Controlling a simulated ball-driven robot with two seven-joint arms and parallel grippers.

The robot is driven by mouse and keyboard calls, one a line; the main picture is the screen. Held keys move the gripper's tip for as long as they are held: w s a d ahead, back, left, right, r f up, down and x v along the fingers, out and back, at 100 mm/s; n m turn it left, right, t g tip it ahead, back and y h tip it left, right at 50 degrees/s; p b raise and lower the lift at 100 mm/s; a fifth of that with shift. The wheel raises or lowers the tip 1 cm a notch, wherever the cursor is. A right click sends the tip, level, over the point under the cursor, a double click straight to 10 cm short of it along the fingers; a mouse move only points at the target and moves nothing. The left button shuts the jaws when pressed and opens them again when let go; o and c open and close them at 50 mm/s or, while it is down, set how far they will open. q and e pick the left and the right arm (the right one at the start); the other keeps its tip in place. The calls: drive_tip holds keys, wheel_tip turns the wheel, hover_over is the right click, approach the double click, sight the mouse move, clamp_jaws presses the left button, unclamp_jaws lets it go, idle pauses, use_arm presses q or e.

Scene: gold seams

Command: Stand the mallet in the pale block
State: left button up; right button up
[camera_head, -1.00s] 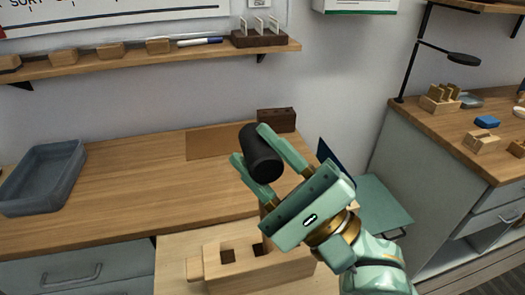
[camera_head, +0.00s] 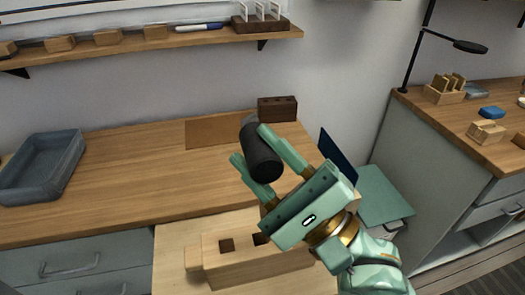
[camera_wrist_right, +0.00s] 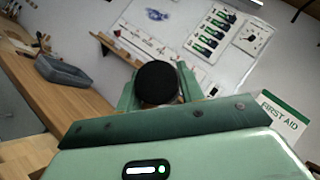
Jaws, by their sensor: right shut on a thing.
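The mallet has a thick black head (camera_head: 261,152) that my right gripper (camera_head: 262,160) holds between its two green fingers. The head also fills the gap between the fingers in the right wrist view (camera_wrist_right: 157,83). The pale block (camera_head: 250,258) stands below and slightly left of the gripper's body, with two dark square holes in its top. The mallet's handle is mostly hidden behind my gripper, above the right-hand hole; I cannot tell whether its end is inside. My left gripper is not in view.
The pale block rests on a light board (camera_head: 165,260) at the front of the wooden bench (camera_head: 120,180). A grey tray (camera_head: 40,165) lies at the left, and a dark brown holed block (camera_head: 277,108) stands at the back. The bench between them is mostly clear.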

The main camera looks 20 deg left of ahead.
use_arm(q)
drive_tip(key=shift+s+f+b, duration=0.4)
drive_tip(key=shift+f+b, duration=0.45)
drive_tip(key=shift+b, duration=0.1)
use_arm(e)
drive_tip(key=shift+f, duration=1.75)
drive_tip(key=o, duration=1.2)
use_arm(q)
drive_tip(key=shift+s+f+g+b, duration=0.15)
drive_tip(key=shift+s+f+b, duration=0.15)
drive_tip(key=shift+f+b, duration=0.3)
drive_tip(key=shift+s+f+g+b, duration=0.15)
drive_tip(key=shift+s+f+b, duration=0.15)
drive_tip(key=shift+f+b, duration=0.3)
use_arm(e)
drive_tip(key=v, duration=0.9)
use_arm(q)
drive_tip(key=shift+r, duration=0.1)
